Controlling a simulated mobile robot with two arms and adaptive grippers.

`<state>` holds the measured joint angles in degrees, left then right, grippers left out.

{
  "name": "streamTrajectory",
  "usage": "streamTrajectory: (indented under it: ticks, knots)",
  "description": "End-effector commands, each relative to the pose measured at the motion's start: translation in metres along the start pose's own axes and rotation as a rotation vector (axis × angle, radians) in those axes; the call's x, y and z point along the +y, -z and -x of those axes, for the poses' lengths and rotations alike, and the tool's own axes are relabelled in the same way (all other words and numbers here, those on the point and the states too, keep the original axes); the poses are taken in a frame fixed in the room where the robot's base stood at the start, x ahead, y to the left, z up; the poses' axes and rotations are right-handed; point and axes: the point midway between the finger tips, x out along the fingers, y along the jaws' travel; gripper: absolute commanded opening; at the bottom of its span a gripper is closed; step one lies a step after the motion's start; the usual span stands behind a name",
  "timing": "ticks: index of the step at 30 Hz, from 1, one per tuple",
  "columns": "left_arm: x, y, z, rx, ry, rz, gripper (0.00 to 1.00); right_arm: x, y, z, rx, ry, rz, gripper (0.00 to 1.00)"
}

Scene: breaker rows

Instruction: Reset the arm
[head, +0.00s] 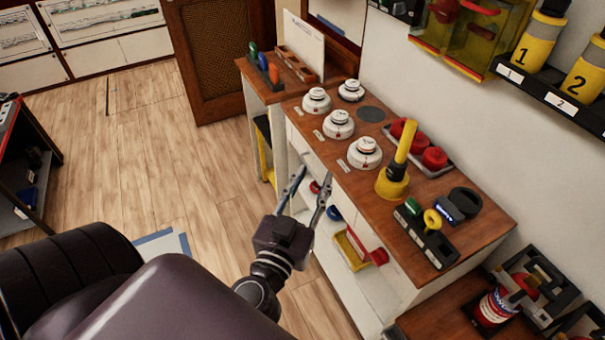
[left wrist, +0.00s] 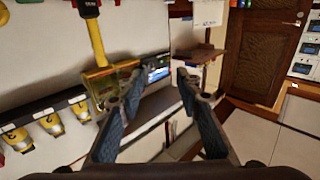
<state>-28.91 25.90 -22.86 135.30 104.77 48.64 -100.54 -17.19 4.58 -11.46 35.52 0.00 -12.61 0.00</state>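My left gripper (head: 314,173) is open and empty in the head view. Its two fingers point up and away in front of the white cabinet's left side, apart from the items on its wooden top. In the left wrist view my left gripper (left wrist: 159,82) shows its two dark fingers spread wide with nothing between them. My left arm comes in from the lower left of the head view. My right gripper is in neither view.
The wooden counter (head: 290,117) holds several white round devices (head: 338,124), a yellow-handled tool (head: 397,172) and red pieces (head: 434,157). A shelf below holds a yellow tray (head: 352,250). A dark rack (head: 22,165) stands far left.

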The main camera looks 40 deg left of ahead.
Motion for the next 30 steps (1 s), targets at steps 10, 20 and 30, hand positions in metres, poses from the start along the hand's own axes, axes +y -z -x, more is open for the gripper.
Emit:
streamTrajectory:
  ticks: [10,20,30]
  knots:
    - [-0.002,0.0,-0.003,0.0,0.009,0.0,0.32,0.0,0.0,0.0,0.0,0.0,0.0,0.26]
    - [-0.002,-0.001,-0.003,0.001,0.009,-0.001,0.32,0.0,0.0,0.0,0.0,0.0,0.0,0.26]
    - [0.02,-0.093,-0.024,0.027,-0.094,-0.103,0.32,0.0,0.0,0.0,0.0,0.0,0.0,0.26]
